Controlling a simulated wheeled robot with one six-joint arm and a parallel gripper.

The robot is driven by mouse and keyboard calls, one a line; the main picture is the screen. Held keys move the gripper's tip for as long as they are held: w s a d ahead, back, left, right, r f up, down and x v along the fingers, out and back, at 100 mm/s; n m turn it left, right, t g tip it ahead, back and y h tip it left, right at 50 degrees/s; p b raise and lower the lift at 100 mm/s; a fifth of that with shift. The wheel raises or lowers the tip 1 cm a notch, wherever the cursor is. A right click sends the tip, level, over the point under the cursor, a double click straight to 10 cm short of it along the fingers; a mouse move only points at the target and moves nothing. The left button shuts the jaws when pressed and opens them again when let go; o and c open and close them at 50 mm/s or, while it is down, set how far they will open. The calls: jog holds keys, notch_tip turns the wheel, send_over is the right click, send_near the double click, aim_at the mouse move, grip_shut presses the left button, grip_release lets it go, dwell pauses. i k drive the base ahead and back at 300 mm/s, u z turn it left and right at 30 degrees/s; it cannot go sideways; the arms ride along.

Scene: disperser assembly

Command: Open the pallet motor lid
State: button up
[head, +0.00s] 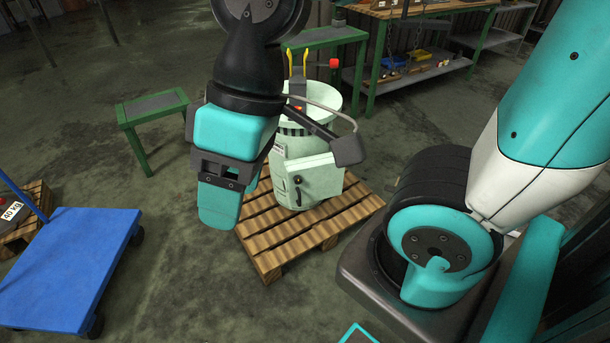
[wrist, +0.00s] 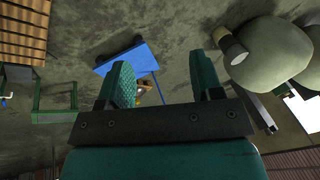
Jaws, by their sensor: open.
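The pallet motor (head: 308,150) is a pale green, drum-shaped unit standing upright on a wooden pallet (head: 284,247) in the head view. A flat pale green box with a panel (head: 318,180) is on its front and looks closed; a small dark handle (head: 298,185) is at its left side. I cannot tell for sure whether this panel is the lid. My gripper (head: 219,212) hangs in front and to the left of the motor, apart from the handle. In the wrist view its two teal fingers (wrist: 165,82) are spread with nothing held. The motor is not clearly visible there.
A blue flat cart (head: 70,262) stands at the left, also seen in the wrist view (wrist: 130,58). A small green table (head: 152,108) is behind left, and a green workbench (head: 415,60) is at the back. Bare floor lies between cart and pallet.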

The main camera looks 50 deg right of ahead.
aim_at(322, 179)
jog(key=z, duration=1.55)
jog(key=k, duration=0.65)
jog(key=u, duration=0.45)
jog(key=i, duration=0.55)
jog(key=u, duration=0.05)
